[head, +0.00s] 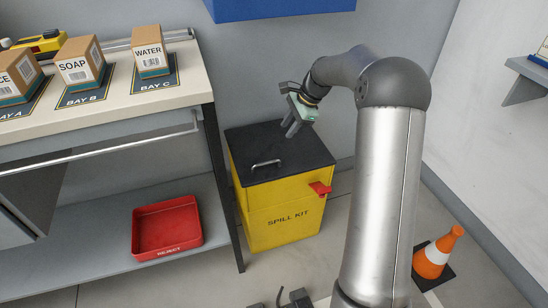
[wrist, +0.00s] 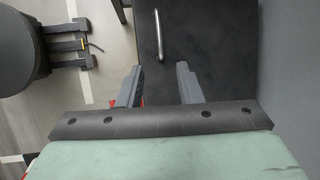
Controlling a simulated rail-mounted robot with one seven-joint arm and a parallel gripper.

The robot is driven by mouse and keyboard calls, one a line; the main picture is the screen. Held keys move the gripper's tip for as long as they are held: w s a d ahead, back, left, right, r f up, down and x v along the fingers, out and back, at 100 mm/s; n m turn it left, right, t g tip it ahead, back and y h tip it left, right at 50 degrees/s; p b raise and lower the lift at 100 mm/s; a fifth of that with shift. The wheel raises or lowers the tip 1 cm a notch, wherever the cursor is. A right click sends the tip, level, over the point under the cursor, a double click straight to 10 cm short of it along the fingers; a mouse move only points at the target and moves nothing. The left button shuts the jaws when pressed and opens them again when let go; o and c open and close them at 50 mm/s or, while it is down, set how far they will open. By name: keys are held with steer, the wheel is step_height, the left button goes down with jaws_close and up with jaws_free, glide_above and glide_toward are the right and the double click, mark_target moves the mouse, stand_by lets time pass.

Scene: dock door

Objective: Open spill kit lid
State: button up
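The spill kit (head: 284,215) is a yellow box on the floor with a flat black lid (head: 292,152). The lid is closed. A silver bar handle (head: 266,166) sits on the lid, and a red latch (head: 320,188) sticks out at the box's front right. My gripper (head: 291,130) is above the rear part of the lid, apart from the handle. In the wrist view, my two fingers (wrist: 158,85) are spread with nothing between them. The handle (wrist: 159,36) shows beyond the fingertips, over the dark lid (wrist: 210,45). A bit of red shows beside the left finger.
A bench (head: 105,118) on the left carries cartons labelled SOAP (head: 80,61) and WATER (head: 151,52). A red reject tray (head: 167,229) sits on its lower shelf. A blue cabinet (head: 280,8) hangs above. An orange cone (head: 437,253) stands right on the floor.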

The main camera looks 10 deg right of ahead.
mark_target(267, 164)
steer(key=b+x, duration=0.3)
steer(key=x, duration=1.3)
steer(key=shift+s+a+f, duration=0.1)
steer(key=shift+a+f, duration=0.1)
steer(key=shift+a, duration=0.1)
steer(key=shift+c, duration=0.3)
steer(key=shift+r, duration=0.1)
jaws_close()
